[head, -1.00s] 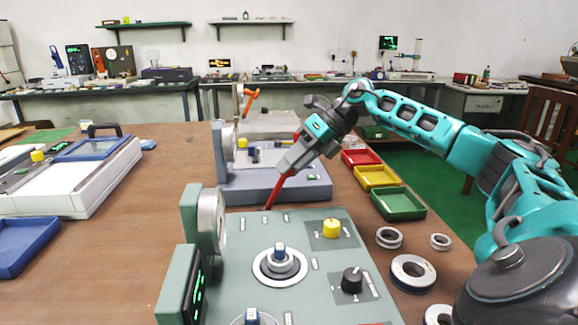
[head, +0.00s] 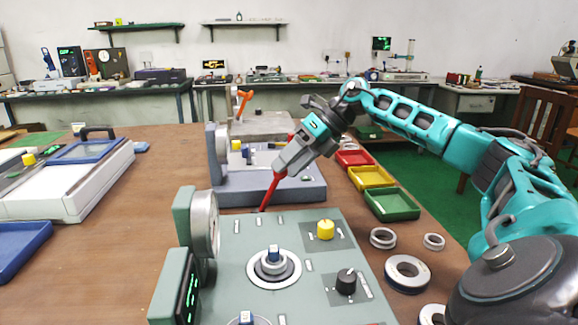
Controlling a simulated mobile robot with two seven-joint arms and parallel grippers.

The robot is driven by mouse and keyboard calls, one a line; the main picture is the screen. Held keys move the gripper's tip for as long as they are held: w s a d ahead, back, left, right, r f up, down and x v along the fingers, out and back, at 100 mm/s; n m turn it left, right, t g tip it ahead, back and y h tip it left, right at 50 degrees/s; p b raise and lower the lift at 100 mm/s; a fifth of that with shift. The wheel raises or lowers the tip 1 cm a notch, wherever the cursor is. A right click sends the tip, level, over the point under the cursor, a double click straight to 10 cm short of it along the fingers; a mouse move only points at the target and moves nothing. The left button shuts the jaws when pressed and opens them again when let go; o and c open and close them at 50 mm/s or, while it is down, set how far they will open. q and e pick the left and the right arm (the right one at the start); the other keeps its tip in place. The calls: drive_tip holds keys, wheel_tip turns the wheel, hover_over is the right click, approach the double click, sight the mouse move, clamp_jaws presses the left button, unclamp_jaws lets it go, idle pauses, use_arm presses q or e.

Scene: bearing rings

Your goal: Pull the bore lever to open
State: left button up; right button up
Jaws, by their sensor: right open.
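A long red lever (head: 269,192), which I take to be the bore lever, leans up and right from near the back edge of the near green gauge panel (head: 225,262). My right gripper (head: 279,168) is open at the lever's middle and overlaps it in the picture. My left gripper is not in view.
The panel carries a yellow knob (head: 326,230), a black knob (head: 345,282) and a central post (head: 274,262). A grey-blue machine (head: 310,190) stands behind. Green (head: 392,205), yellow (head: 371,177) and red (head: 354,158) trays and several metal rings (head: 408,272) lie right.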

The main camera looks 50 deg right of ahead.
drive_tip(key=p+v, duration=0.2)
drive_tip(key=v, duration=1)
